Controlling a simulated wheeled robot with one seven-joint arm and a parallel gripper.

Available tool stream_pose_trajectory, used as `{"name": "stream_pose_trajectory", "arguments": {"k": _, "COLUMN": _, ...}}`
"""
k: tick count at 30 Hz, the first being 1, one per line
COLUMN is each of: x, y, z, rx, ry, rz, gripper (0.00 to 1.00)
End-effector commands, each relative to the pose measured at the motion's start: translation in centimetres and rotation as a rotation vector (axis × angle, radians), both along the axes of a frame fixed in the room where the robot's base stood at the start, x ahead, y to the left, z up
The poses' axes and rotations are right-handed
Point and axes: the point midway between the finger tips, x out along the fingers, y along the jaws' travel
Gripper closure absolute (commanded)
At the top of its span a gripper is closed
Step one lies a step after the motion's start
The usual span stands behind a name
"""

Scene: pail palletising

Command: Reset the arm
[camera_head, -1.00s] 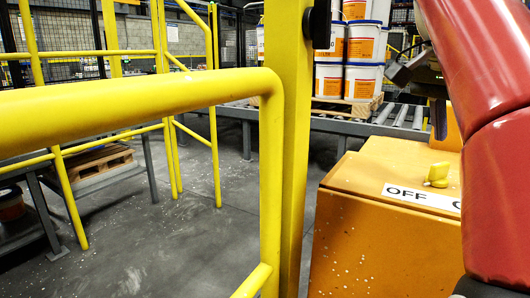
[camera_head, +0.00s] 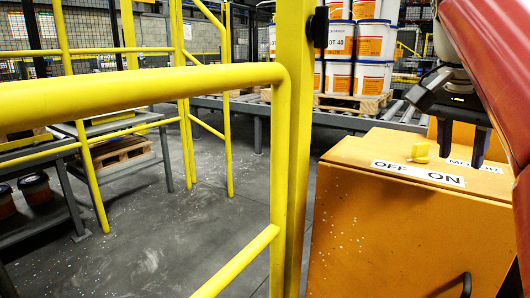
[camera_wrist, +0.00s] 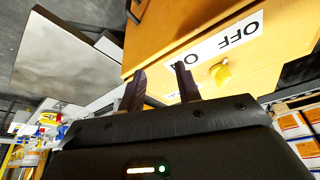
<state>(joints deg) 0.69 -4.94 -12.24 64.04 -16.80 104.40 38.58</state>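My red arm (camera_head: 495,75) comes in from the right of the head view. My gripper (camera_head: 460,158) hangs over the orange control box (camera_head: 400,215), fingers pointing down and apart with nothing between them. It also shows in the wrist view (camera_wrist: 158,72), the two fingers spread and empty. The yellow switch knob (camera_head: 420,151) sits on the box top by the label (camera_head: 417,173) reading OFF and ON, left of the fingers and clear of them. The knob also shows in the wrist view (camera_wrist: 221,75), to the right of the fingers.
A yellow guard rail (camera_head: 150,88) and post (camera_head: 291,150) stand close in front, left of the box. Behind, stacked white-and-orange pails (camera_head: 370,45) stand on a wooden pallet (camera_head: 350,102) on a roller conveyor (camera_head: 400,115).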

Motion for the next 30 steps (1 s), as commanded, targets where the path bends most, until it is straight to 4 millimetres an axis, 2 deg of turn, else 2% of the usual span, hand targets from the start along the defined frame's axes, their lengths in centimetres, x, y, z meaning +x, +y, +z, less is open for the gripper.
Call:
{"name": "stream_pose_trajectory", "arguments": {"k": 8, "x": -0.8, "y": 2.3, "z": -4.7, "rx": 0.011, "ry": -0.005, "rz": 0.246, "gripper": 0.66}}
{"name": "stream_pose_trajectory", "arguments": {"k": 11, "x": -1.5, "y": 3.9, "z": -7.8, "rx": 0.015, "ry": -0.014, "rz": 0.380, "gripper": 0.66}}
{"name": "stream_pose_trajectory", "arguments": {"k": 14, "x": -2.7, "y": 6.3, "z": -11.9, "rx": 0.012, "ry": -0.030, "rz": 0.538, "gripper": 0.66}}
{"name": "stream_pose_trajectory", "arguments": {"k": 18, "x": -5.0, "y": 9.6, "z": -18.4, "rx": -0.003, "ry": -0.057, "rz": 0.743, "gripper": 0.66}}
{"name": "stream_pose_trajectory", "arguments": {"k": 21, "x": -6.8, "y": 11.5, "z": -22.8, "rx": -0.019, "ry": -0.075, "rz": 0.858, "gripper": 0.66}}
{"name": "stream_pose_trajectory", "arguments": {"k": 24, "x": -8.3, "y": 12.8, "z": -26.3, "rx": -0.037, "ry": -0.090, "rz": 0.939, "gripper": 0.66}}
{"name": "stream_pose_trajectory", "arguments": {"k": 27, "x": -9.3, "y": 13.5, "z": -28.7, "rx": -0.049, "ry": -0.099, "rz": 0.989, "gripper": 0.66}}
{"name": "stream_pose_trajectory", "arguments": {"k": 30, "x": -9.8, "y": 13.8, "z": -29.8, "rx": -0.057, "ry": -0.103, "rz": 1.011, "gripper": 0.66}}
